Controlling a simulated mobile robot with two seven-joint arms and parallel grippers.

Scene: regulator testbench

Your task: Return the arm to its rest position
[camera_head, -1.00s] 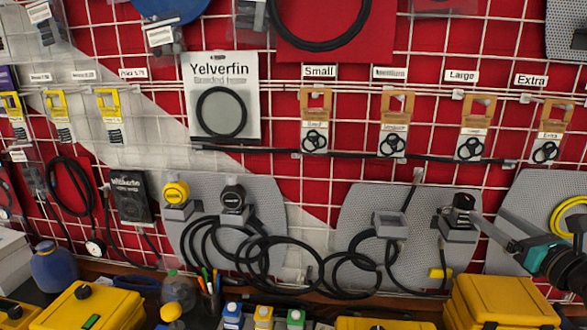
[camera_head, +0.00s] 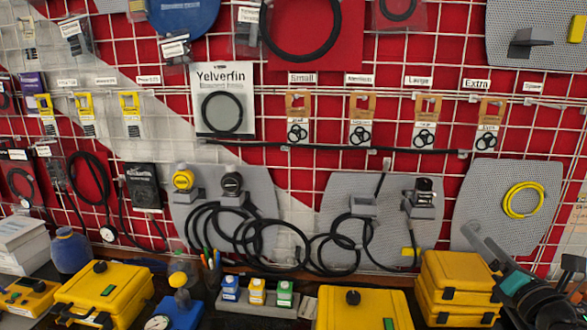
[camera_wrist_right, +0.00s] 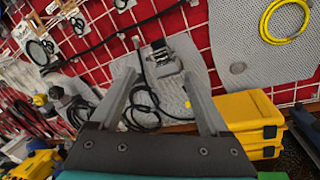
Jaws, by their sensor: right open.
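My right gripper (camera_head: 482,236) is at the lower right of the head view, in front of the wall panel and right of the black-knobbed device (camera_head: 424,190). In the right wrist view its two fingers stand apart with nothing between them (camera_wrist_right: 159,76). The black-knobbed device hangs on the grey pegboard, clear of the fingers; in the wrist view it shows beyond them (camera_wrist_right: 162,55). My left gripper is not in view.
A yellow hose coil (camera_head: 523,200) hangs on the right pegboard. Black hoses (camera_head: 250,237) loop along the wall. Another yellow case (camera_head: 362,308) sits at the front.

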